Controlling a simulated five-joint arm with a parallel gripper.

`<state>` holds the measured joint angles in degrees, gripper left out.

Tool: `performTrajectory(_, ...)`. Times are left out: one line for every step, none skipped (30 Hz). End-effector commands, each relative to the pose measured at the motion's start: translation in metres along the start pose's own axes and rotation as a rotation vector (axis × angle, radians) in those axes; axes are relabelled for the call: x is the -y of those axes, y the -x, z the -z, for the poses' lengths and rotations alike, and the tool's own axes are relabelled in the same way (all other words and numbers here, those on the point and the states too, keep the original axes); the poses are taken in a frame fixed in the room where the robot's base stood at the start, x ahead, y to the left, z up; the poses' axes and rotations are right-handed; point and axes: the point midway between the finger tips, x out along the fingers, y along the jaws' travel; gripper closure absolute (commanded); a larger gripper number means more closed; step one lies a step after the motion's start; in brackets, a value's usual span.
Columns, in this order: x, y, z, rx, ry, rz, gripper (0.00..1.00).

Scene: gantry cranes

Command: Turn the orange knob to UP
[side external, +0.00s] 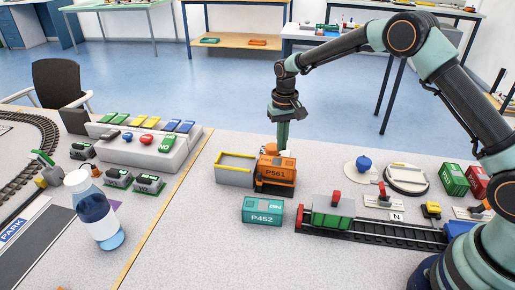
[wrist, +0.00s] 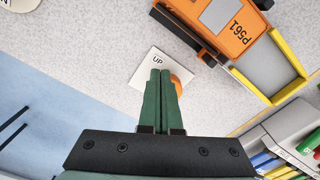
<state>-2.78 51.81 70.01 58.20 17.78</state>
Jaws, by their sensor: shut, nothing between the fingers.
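The orange knob (wrist: 183,84) shows in the wrist view as an orange edge just right of my fingers, which hide most of it. A white plate (wrist: 143,73) lies beside it, with the word UP printed near its top. My gripper (wrist: 160,73) has its two green fingers together, with nothing between them. Its tips overlap the plate and the knob; I cannot tell whether they touch. In the side view, my gripper (side external: 281,147) points down just behind the orange P561 block, which hides the area around the tips.
The orange P561 block (side external: 277,172) stands close to my gripper, with a yellow-rimmed grey tray (side external: 235,178) left of it. A teal P452 container (side external: 262,211) and a green wagon (side external: 332,214) on track are nearer the camera. A button console (side external: 180,152) stands left.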

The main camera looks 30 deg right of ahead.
Motion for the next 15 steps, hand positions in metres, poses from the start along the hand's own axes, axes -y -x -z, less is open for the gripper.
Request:
performTrajectory(0.0, -0.006, -0.001, 0.002, 0.0, -0.001, 1.0)
performTrajectory(0.0, -0.008, 0.0, 0.001, 0.0, 0.0, 1.0)
performTrajectory(0.0, -0.01, 0.0, 0.001, 0.0, 0.0, 1.0)
performTrajectory(0.0, -0.012, 0.0, 0.001, 0.0, 0.0, 1.0)
performTrajectory(0.0, -0.013, 0.0, 0.001, 0.0, 0.0, 1.0)
performTrajectory(0.0, -0.015, 0.0, 0.001, 0.0, 0.0, 1.0)
performTrajectory(0.0, -0.015, 0.0, 0.001, 0.0, 0.0, 1.0)
performTrajectory(0.0, -0.016, 0.0, 0.001, 0.0, 0.0, 1.0)
performTrajectory(0.0, -0.017, 0.0, 0.0, 0.0, 0.0, 1.0)
performTrajectory(0.0, -0.017, 0.0, 0.0, 0.0, 0.0, 1.0)
performTrajectory(0.0, -0.017, 0.0, 0.0, 0.0, 0.0, 1.0)
performTrajectory(0.0, -0.017, 0.0, 0.0, 0.0, 0.0, 1.0)
performTrajectory(0.0, -0.017, 0.0, 0.0, 0.0, 0.0, 1.0)
performTrajectory(0.0, -0.017, 0.0, 0.0, 0.0, 0.0, 1.0)
performTrajectory(0.0, -0.017, 0.0, 0.0, 0.0, 0.0, 1.0)
